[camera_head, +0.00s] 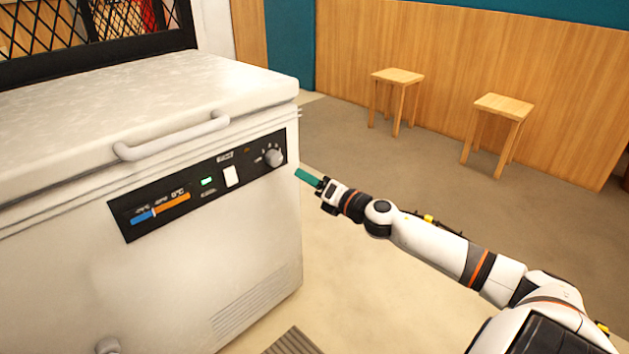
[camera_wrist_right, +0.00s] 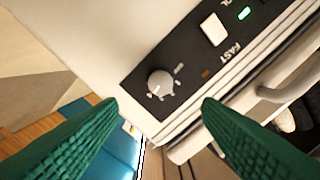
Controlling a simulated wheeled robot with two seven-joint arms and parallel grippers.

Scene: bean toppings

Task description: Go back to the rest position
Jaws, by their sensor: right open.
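My right arm reaches in from the lower right of the head view. Its gripper (camera_head: 308,177) is beside the front right corner of a white chest freezer (camera_head: 250,260), level with the control panel. In the right wrist view the two green fingers (camera_wrist_right: 158,110) are spread apart with nothing between them. The round grey knob (camera_wrist_right: 160,83) shows just beyond the fingertips; in the head view it sits at the panel's right end. I cannot tell how far the fingers are from it. My left gripper is not in view.
The freezer's lid (camera_head: 140,110) is closed, with a curved handle (camera_head: 170,140) along its front. Two wooden stools (camera_head: 398,76) (camera_head: 503,104) stand against the wood-panelled wall. The floor (camera_head: 440,165) between my right arm and the stools is clear. A brown slatted piece (camera_head: 292,343) lies at the bottom edge.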

